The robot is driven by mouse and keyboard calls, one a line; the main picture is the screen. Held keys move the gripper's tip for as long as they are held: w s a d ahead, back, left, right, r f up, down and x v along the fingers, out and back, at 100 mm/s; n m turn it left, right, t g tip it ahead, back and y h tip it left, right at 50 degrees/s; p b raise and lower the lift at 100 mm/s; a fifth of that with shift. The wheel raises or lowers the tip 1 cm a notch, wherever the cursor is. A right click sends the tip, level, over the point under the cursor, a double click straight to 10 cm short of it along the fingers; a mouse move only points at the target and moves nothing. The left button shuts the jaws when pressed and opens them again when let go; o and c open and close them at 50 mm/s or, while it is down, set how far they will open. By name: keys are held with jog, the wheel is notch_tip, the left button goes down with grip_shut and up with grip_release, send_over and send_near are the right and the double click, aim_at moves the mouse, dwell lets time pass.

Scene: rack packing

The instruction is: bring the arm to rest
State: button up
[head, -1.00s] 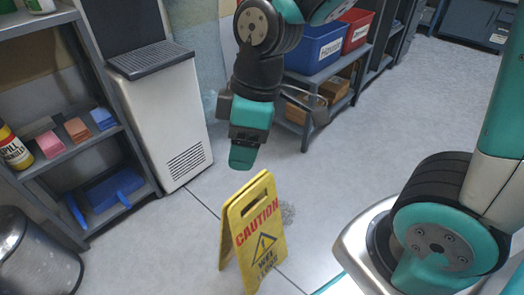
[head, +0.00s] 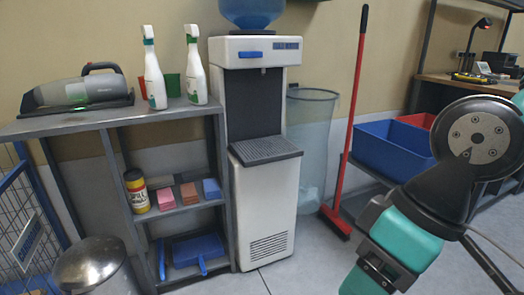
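My arm comes in from the right edge in the head view. My gripper (head: 366,280) is at the lower right, pointing down and to the left, above the grey floor. It has a teal body and a dark bracket above a teal finger, and its tip is cut off by the bottom edge. I see it from the side, so any gap between the fingers is hidden. No held object shows.
A grey shelf unit (head: 110,119) with spray bottles (head: 153,75) on top stands left of a white water dispenser (head: 265,210). A red broom (head: 350,130) leans on the wall. A blue bin (head: 390,146) is behind my arm. A metal trash can (head: 95,265) stands lower left.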

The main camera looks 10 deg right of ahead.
notch_tip(320, 180, up, 26)
jog(key=p, duration=2.3)
